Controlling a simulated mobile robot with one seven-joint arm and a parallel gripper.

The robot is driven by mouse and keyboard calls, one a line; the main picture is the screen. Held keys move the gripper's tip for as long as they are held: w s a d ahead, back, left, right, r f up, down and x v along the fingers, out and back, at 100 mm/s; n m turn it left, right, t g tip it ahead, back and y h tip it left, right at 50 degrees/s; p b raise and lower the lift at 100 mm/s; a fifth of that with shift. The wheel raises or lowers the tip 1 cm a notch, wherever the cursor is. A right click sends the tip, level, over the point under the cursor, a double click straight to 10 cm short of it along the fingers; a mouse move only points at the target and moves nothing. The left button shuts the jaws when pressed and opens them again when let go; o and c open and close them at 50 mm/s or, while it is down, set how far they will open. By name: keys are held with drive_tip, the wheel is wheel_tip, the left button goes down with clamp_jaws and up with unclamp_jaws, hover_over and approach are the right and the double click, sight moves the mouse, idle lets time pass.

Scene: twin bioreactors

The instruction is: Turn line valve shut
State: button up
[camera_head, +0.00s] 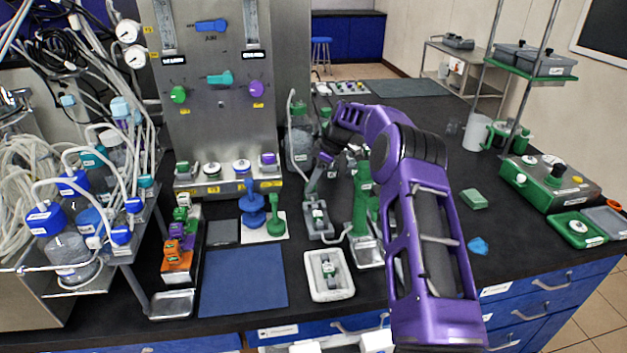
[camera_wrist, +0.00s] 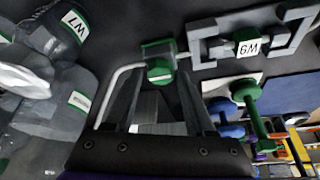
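A green valve-like fitting (camera_wrist: 160,70) with a pale bent tube running from it shows ahead of my gripper (camera_wrist: 162,95) in the wrist view. I take it for the line valve, though no label on it is readable. My gripper's two fingers are apart, with the green fitting just beyond or between their tips; I cannot tell if they touch it. In the head view my gripper (camera_head: 328,158) is low over the bench, beside a clear bottle (camera_head: 299,148). The arm and gripper crowd that spot, so the fitting is not clearly seen there.
A bottle labelled W7 (camera_wrist: 68,25) is close on the left. A green stand (camera_head: 362,195) stands near my arm. The steel panel (camera_head: 215,125) carries several knobs. A blue mat (camera_head: 243,282) lies clear.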

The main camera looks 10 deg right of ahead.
clamp_jaws()
drive_tip(key=m+t+h+b, duration=0.1)
drive_tip(key=m+b, duration=0.1)
drive_tip(key=m, duration=0.1)
drive_tip(key=shift+s+f+m+b, duration=0.1)
drive_tip(key=shift+s+m+b, duration=0.05)
drive_tip(key=shift+m+b, duration=0.2)
drive_tip(key=m, duration=0.3)
drive_tip(key=m+t+h+b, duration=0.1)
drive_tip(key=shift+s+a+m, duration=0.1)
drive_tip(key=shift+a+m, duration=0.15)
drive_tip(key=m+h, duration=0.1)
drive_tip(key=m, duration=0.1)
drive_tip(key=m+h, duration=0.1)
drive_tip(key=m, duration=0.2)
drive_tip(key=shift+a+t, duration=0.2)
drive_tip(key=shift+t, duration=0.2)
drive_tip(key=shift+a+m+h+p, duration=0.1)
drive_tip(key=shift+m+h+p, duration=0.7)
drive_tip(key=shift+m, duration=1.5)
drive_tip(key=shift+g, duration=0.3)
